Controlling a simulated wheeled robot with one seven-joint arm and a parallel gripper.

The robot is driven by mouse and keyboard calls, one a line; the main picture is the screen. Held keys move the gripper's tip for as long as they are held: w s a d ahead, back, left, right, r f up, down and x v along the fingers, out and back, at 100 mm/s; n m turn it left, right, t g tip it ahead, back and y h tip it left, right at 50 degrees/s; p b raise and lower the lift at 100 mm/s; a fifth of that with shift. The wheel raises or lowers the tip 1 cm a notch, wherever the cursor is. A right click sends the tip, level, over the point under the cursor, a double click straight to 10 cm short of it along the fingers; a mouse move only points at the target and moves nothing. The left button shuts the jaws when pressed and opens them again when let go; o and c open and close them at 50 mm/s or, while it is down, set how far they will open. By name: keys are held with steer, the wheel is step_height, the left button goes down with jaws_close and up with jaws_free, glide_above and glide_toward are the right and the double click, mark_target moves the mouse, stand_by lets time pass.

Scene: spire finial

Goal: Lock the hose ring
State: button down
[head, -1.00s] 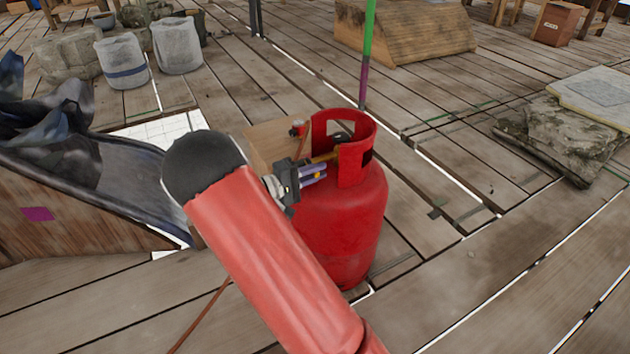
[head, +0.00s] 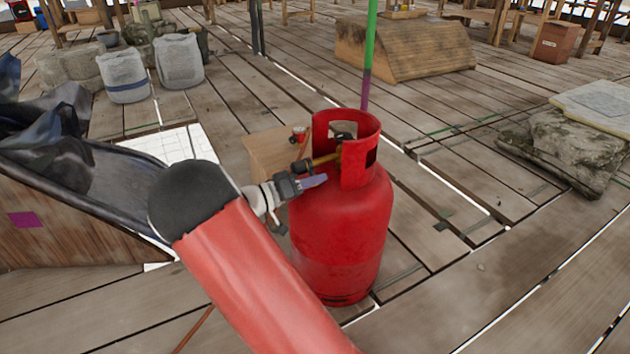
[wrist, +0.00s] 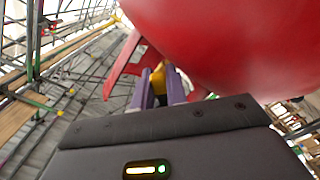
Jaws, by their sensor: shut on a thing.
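A red gas cylinder (head: 340,235) stands upright on the planks, with an open collar around its top. A brass-yellow fitting (head: 325,159) sticks out leftward from the collar, with a dark ring-like end (head: 303,165); I cannot tell for sure that this is the hose ring. My gripper (head: 315,181) is at the cylinder's upper left, close by the fitting. In the wrist view its purple fingers (wrist: 160,88) are shut on a yellow part (wrist: 158,80), with the red cylinder (wrist: 230,40) close above. The fingertips' contact is partly hidden.
A wooden box (head: 268,155) with a small red-topped part (head: 298,134) stands behind the fitting. A green and purple pole (head: 368,60) rises behind the cylinder. Stone slabs (head: 565,145) lie at right; a dark-lined wooden trough (head: 60,230) is at left.

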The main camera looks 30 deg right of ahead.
steer(key=shift+w+f+m, duration=0.1)
steer(key=shift+w+m, duration=0.05)
steer(key=shift+m, duration=0.25)
steer(key=c, duration=1.4)
jaws_free()
steer(key=shift+a, duration=0.1)
